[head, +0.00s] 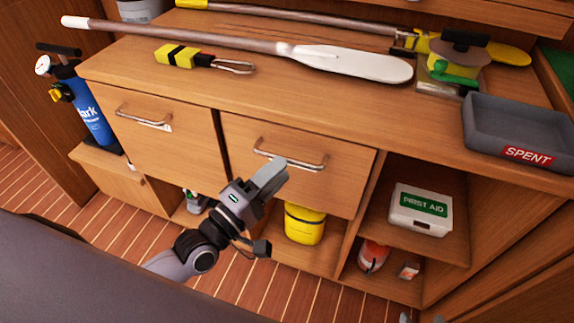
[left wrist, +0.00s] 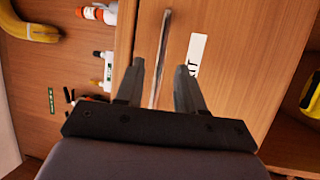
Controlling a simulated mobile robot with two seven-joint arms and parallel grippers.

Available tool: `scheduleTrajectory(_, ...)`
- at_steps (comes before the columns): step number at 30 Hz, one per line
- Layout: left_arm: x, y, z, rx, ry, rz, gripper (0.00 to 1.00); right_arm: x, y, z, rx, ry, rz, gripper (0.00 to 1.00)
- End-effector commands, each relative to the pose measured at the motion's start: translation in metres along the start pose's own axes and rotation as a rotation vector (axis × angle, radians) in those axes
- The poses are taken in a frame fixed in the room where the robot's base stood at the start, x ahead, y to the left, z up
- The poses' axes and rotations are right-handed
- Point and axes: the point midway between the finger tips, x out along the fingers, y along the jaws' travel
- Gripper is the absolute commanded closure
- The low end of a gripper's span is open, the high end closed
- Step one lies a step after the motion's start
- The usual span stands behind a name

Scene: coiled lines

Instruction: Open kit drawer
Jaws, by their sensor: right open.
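The kit drawer (head: 335,188) is the right of two wooden drawers under the counter. It looks closed, flush with the cabinet front. Its metal bar handle (head: 305,164) runs across its upper part. The handle also shows upright in the left wrist view (left wrist: 161,55), beside a white label (left wrist: 195,52) partly covered by a finger. My left gripper (head: 268,178) is at the drawer front, just below the handle's left part. Its two fingers (left wrist: 160,85) are apart, with the handle between them; I cannot tell whether they touch it. Small grey tips at the bottom edge seem to be my right gripper (head: 420,318).
Another closed drawer (head: 160,147) is to the left. A white paddle (head: 350,64) and a grey SPENT tray (head: 515,128) lie on the counter. Below are a yellow container (head: 304,225) and a first aid box (head: 421,210). A blue cylinder (head: 90,115) stands at left.

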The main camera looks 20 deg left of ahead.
Motion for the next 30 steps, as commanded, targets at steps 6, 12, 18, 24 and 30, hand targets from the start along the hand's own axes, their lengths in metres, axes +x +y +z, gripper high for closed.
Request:
scheduleTrajectory(6,0.024,0.0,0.0,0.001,0.0,0.001,0.62,0.001,-0.001,-0.001,0.005,0.003,0.001,0.38)
scheduleTrajectory(12,0.029,0.0,0.0,0.002,-0.001,-0.001,0.62,0.001,-0.001,-0.001,0.005,0.003,0.001,0.38)
scheduleTrajectory(18,0.029,0.0,0.0,0.003,-0.001,-0.002,0.69,0.001,0.0,0.0,0.005,0.003,0.002,0.38)
scheduleTrajectory(24,0.028,-0.001,0.0,0.003,0.0,-0.002,1.0,0.001,0.0,0.0,0.005,0.002,0.003,0.38)
scheduleTrajectory(30,0.028,0.0,0.001,0.003,0.0,-0.002,1.0,0.0,0.0,0.0,0.005,0.001,0.003,0.38)
